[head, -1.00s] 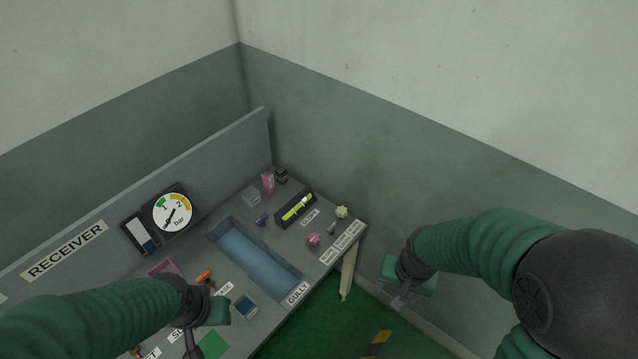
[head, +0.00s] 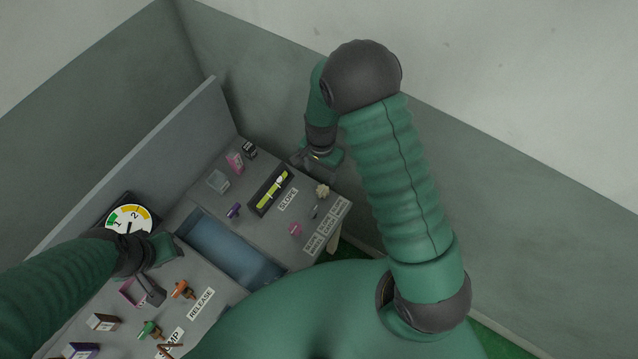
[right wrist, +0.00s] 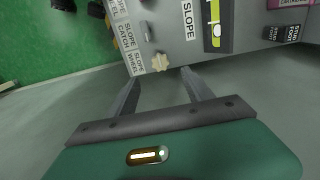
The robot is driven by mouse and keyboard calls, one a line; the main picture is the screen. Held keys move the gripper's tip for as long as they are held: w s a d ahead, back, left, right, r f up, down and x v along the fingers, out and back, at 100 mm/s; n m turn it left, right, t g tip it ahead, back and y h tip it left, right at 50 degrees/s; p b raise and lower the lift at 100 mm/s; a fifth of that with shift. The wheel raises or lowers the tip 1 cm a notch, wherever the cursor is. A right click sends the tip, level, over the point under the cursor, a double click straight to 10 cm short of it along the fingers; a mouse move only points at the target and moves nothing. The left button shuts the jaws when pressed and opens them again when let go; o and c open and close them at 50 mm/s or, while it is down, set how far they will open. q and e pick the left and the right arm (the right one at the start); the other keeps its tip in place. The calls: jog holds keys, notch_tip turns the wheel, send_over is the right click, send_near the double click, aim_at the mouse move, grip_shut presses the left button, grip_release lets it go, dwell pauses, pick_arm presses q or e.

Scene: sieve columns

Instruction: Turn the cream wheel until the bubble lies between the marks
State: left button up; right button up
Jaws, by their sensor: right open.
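The cream wheel (head: 322,190), a small lobed knob, stands near the console's right edge. It also shows in the right wrist view (right wrist: 160,62), just beyond and between my fingertips. The yellow-green level (head: 272,190) lies in a dark housing beside the SLOPE label; it also shows in the right wrist view (right wrist: 215,12). My right gripper (right wrist: 160,82) is open and empty, apart from the wheel. My left gripper (head: 150,290) hangs over the console's left part; its jaw opening is unclear.
A pink knob (head: 295,229) and a small grey lever (head: 314,211) sit near the cream wheel. A purple knob (head: 233,210) and a blue trough (head: 230,246) lie further left. A clear box (head: 218,181) and pink box (head: 235,162) stand behind the level.

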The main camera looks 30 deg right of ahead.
send_over(322, 189)
jog(key=f, duration=0.5)
jog(key=shift+s+a+f, duration=0.2)
jog(key=shift+a+f, duration=0.05)
jog(key=f, duration=0.3)
jog(key=d+f, duration=0.1)
jog(key=f, duration=0.3)
jog(key=shift+d, duration=0.2)
jog(key=shift+a+f, duration=0.15)
jog(key=shift+w+a, duration=0.1)
jog(key=shift+a, duration=0.35)
jog(key=shift+c, duration=1.1)
jog(key=shift+d, duration=0.35)
jog(key=c, duration=0.7)
grip_shut()
pick_arm(q)
jog(key=shift+w+d+f, duration=0.25)
jog(key=shift+w+d, duration=0.05)
pick_arm(e)
jog(key=shift+a, duration=0.1)
